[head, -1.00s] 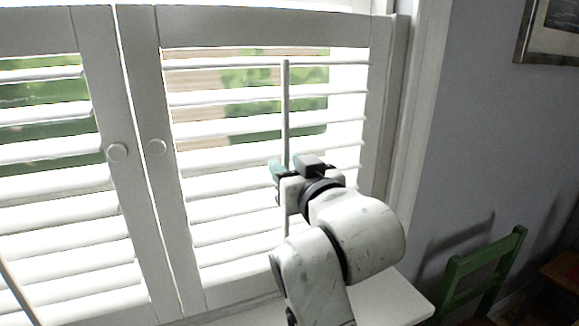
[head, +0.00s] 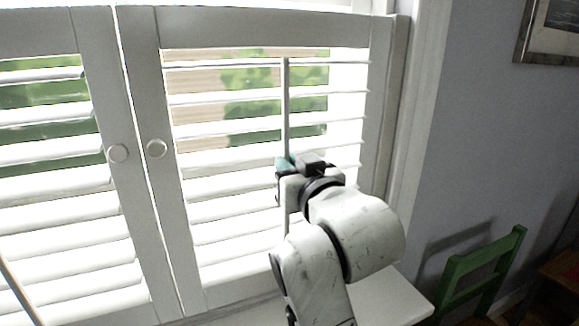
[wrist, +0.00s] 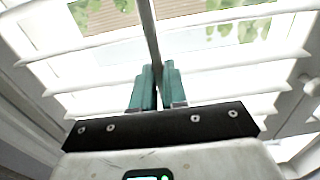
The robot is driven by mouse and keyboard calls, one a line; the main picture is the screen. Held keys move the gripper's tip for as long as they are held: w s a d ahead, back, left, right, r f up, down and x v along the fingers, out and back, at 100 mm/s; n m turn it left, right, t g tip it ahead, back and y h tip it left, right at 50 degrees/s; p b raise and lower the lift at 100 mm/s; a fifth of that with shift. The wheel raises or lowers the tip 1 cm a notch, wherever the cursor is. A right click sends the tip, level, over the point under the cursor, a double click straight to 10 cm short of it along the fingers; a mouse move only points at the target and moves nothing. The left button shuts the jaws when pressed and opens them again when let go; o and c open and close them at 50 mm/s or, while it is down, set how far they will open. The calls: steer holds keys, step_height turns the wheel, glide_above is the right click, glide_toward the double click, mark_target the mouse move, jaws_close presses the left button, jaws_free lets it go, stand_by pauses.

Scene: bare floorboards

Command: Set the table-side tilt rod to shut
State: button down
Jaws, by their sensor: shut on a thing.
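The tilt rod (head: 286,105) is a thin grey upright bar in front of the right-hand shutter panel. Its upper end shows clear in the head view, and its lower part runs down behind my gripper. My gripper (head: 284,165) is at about the rod's middle, with its teal fingers closed around it. In the wrist view the rod (wrist: 149,30) runs down between the two teal fingertips (wrist: 158,72). The right panel's white slats (head: 228,180) are tilted with gaps between them, and greenery shows through.
A picture frame (head: 522,40) hangs on the wall.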

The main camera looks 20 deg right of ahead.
mark_target(287, 145)
steer(key=shift+r+p, duration=1.25)
steer(key=shift+r, duration=0.75)
steer(key=c, duration=1.2)
jaws_free()
steer(key=shift+f, duration=0.1)
steer(key=shift+o, duration=0.2)
steer(key=shift+s, duration=0.1)
steer(key=s+b, duration=0.1)
steer(key=s, duration=0.9)
steer(key=shift+s, duration=0.3)
